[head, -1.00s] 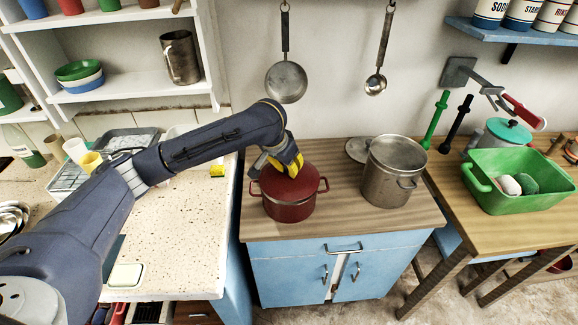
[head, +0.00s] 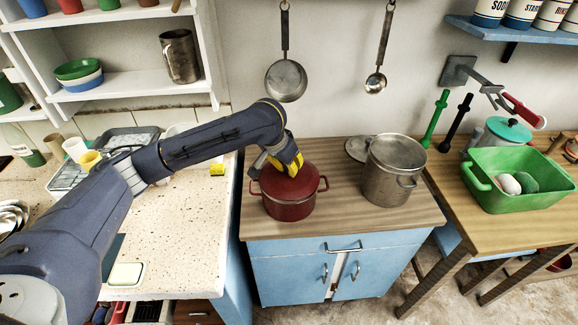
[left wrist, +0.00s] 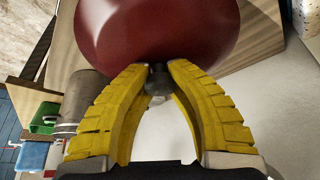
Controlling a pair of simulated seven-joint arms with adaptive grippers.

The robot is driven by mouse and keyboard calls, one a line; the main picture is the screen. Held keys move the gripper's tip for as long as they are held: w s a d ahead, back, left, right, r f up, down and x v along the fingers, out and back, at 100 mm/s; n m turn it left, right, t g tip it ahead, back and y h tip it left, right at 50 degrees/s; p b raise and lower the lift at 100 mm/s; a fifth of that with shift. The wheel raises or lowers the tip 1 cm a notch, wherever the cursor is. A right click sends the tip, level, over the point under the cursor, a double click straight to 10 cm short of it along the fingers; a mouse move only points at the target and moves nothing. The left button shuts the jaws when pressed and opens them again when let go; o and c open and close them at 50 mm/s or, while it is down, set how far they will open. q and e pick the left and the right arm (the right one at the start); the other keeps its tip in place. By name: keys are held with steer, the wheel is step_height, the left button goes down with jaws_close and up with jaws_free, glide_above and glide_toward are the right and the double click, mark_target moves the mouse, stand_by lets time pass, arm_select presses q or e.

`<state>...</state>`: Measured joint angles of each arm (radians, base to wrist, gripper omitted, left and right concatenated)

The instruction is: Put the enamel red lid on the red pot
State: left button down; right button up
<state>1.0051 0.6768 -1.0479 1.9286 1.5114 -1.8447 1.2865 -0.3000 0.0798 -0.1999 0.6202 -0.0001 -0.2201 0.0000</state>
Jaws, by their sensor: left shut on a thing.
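The red pot (head: 290,209) stands on the wooden top of the blue cabinet in the head view, with a handle on each side. The enamel red lid (head: 305,181) is over its mouth; the lid appears to rest on the rim, but I cannot tell whether it is fully seated. My left gripper (head: 291,166) is above the lid, partly hiding it. In the left wrist view, the yellow fingers of my left gripper (left wrist: 160,76) are shut on the dark knob (left wrist: 158,84) of the red lid (left wrist: 155,30). My right gripper is not in view.
A steel pot (head: 390,178) stands to the right on the same wooden top (head: 345,218), with a grey lid (head: 357,149) behind it. A speckled counter (head: 180,235) adjoins on the left. A green basin (head: 520,178) is on the right table. Two utensils hang above.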

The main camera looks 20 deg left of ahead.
arm_select(q)
steer(key=shift+f, duration=0.7)
stand_by(2.0)
steer(key=c, duration=0.7)
jaws_free()
steer(key=shift+r, duration=0.15)
steer(key=shift+r, duration=3.35)
steer(key=shift+d, duration=0.1)
